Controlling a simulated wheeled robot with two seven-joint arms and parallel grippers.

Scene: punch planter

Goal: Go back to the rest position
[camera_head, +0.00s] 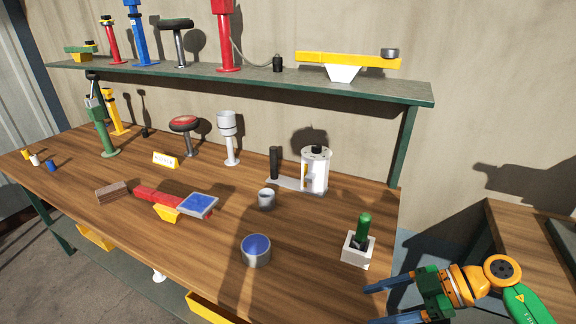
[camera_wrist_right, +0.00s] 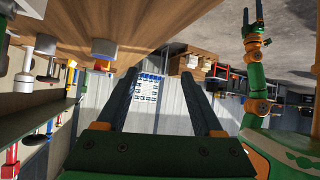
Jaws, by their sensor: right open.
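My right gripper (camera_head: 372,304) is at the lower right of the head view, beside the front right of the workbench (camera_head: 330,222). Its blue-grey fingers are apart with nothing between them. In the right wrist view its two fingers (camera_wrist_right: 160,78) are also spread and empty. A white block (camera_head: 358,251) with a green-handled tool (camera_head: 364,228) upright in it stands on the bench, a little beyond the gripper and apart from it. The left gripper is out of the head view. An arm of mine with a gripper (camera_wrist_right: 255,18) shows small at the right wrist view's upper right; its jaw state is unclear.
A blue-topped round pot (camera_head: 256,250), a grey cup (camera_head: 266,199), a white cylinder device (camera_head: 315,170) and a red bar with a blue plate (camera_head: 198,205) are on the bench. A shelf (camera_head: 250,78) runs behind. A side table (camera_head: 525,240) stands right.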

